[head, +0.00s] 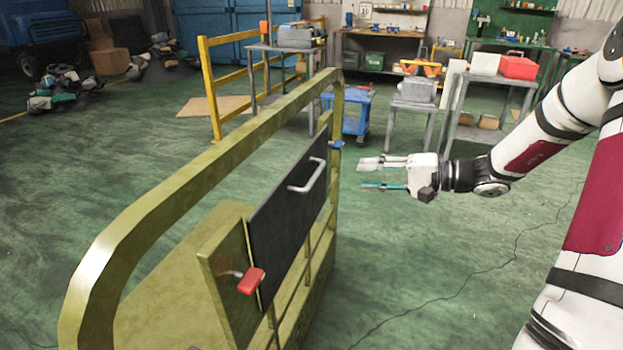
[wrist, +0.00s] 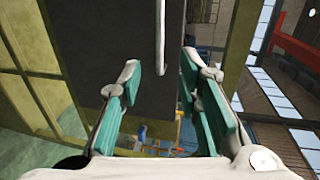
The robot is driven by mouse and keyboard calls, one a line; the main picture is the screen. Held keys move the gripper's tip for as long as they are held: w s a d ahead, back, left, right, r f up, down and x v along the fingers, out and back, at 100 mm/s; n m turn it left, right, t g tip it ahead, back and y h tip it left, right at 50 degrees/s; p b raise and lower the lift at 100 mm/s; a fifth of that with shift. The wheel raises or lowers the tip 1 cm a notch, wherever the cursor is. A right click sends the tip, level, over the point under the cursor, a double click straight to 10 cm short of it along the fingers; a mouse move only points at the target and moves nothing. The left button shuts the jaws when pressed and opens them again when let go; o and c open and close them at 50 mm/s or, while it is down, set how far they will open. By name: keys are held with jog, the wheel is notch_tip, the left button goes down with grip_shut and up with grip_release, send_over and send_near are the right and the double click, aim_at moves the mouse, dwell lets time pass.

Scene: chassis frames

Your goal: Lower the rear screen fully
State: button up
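The rear screen is taken to be the dark panel (head: 285,215) in the olive-yellow chassis frame (head: 110,255). It stands upright, with a pale bar handle (head: 306,176) on its face. A red-handled latch (head: 251,281) sits at its lower left, and a small blue piece (head: 337,145) is on the frame post at its upper right. My gripper (head: 368,174) is open and empty, to the right of the panel and apart from the handle. In the wrist view, the dark panel (wrist: 98,35) and handle (wrist: 160,40) lie ahead of the spread fingers (wrist: 160,80).
A yellow railing (head: 208,85) and a grey table (head: 285,48) stand behind the frame. A blue cart (head: 356,120) and a grey stand (head: 412,105) are behind my gripper. The green floor (head: 430,260) right of the frame is clear.

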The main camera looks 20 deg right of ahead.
aim_at(316, 172)
jog(key=x, duration=1.3)
jog(key=shift+a+b, duration=0.2)
jog(key=shift+b, duration=0.15)
grip_shut()
